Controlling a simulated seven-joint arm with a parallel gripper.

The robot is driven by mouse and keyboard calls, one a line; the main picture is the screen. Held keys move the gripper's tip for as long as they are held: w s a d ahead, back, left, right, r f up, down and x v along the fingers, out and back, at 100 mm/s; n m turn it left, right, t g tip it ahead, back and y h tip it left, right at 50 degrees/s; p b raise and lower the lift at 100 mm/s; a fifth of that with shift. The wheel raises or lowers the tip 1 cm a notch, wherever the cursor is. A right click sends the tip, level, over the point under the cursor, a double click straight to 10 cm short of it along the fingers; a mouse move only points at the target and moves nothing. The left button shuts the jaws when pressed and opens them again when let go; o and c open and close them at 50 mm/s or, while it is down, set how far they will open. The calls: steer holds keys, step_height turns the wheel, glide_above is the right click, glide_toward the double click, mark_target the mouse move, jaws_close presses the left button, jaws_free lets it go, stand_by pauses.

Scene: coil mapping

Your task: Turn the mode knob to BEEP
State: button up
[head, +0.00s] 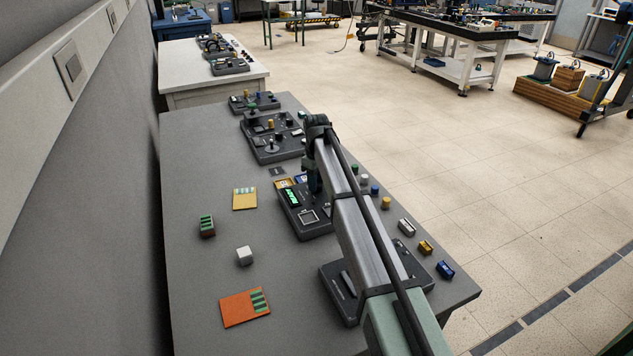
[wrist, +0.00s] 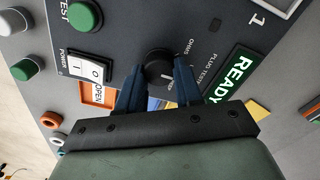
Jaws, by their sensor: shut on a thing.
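The mode knob (wrist: 159,68) is a round black knob on a dark grey panel in the wrist view. My gripper (wrist: 160,74) has its two blue fingers shut on it, one on either side. A short white mark shows on the knob between the fingers. In the head view my gripper (head: 314,182) is over the tester (head: 309,231), and the arm hides the knob.
On the table (head: 195,270) lie an orange card (head: 238,310), a yellow card (head: 244,199) and small blocks. Other devices stand behind.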

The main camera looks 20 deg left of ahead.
steer(key=shift+m, duration=0.3)
steer(key=m, duration=0.3)
steer(key=shift+w+d+m, duration=0.1)
steer(key=shift+m, duration=1.9)
steer(key=o, duration=1)
steer(key=shift+o, duration=0.2)
step_height(320, 180, up, 14)
steer(key=shift+f, duration=0.15)
